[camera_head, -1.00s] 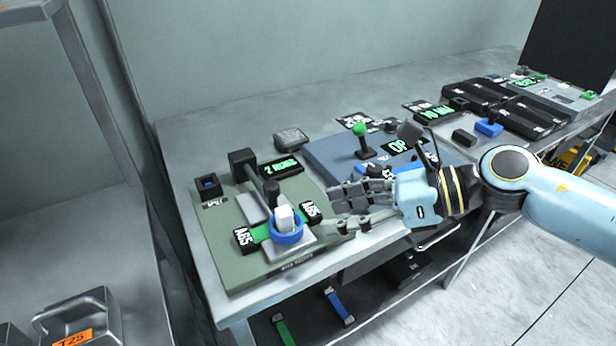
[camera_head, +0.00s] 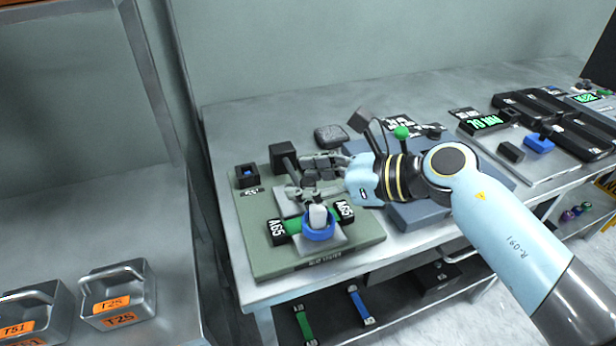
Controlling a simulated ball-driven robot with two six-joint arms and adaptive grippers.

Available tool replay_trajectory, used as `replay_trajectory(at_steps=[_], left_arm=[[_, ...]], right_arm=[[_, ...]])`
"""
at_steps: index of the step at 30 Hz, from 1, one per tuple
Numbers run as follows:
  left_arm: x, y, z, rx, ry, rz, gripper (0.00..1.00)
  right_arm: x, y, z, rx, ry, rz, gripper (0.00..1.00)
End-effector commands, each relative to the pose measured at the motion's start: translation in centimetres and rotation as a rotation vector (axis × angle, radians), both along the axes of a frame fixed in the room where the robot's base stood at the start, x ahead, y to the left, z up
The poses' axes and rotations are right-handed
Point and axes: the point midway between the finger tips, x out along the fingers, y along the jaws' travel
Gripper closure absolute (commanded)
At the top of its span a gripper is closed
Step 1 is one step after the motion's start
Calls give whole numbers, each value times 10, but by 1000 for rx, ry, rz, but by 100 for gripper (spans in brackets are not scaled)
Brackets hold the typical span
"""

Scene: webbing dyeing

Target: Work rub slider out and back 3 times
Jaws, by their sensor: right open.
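The rub tester is an olive-green board (camera_head: 262,255) at the left end of the bench. On it, a white block (camera_head: 318,215) stands in a blue ring (camera_head: 319,231), over a green strip between two black A65 blocks (camera_head: 277,232). A black post (camera_head: 284,157) stands at the back of the board. My right gripper (camera_head: 308,178) is open, its fingers spread over the slider just behind the white block. The fingers hide most of the slider's dark knob and arm; I cannot tell whether they touch it. My left gripper is out of view.
A blue-grey board with a green-knobbed lever (camera_head: 402,132) sits partly behind my right arm. A small grey dish (camera_head: 330,136) lies behind the tester. Metal bins labelled T25 (camera_head: 120,293) and T51 stand on the left shelf.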

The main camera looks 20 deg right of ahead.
Motion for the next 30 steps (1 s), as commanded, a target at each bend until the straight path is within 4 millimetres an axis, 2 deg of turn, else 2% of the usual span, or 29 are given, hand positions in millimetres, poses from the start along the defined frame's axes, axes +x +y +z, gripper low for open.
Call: replay_trajectory(at_steps=[8,19,30], left_arm=[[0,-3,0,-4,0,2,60],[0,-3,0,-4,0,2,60],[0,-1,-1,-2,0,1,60]], right_arm=[[1,1,-1,-1,1,0,52],[0,1,-1,0,1,0,100],[3,1,-1,2,2,0,100]])
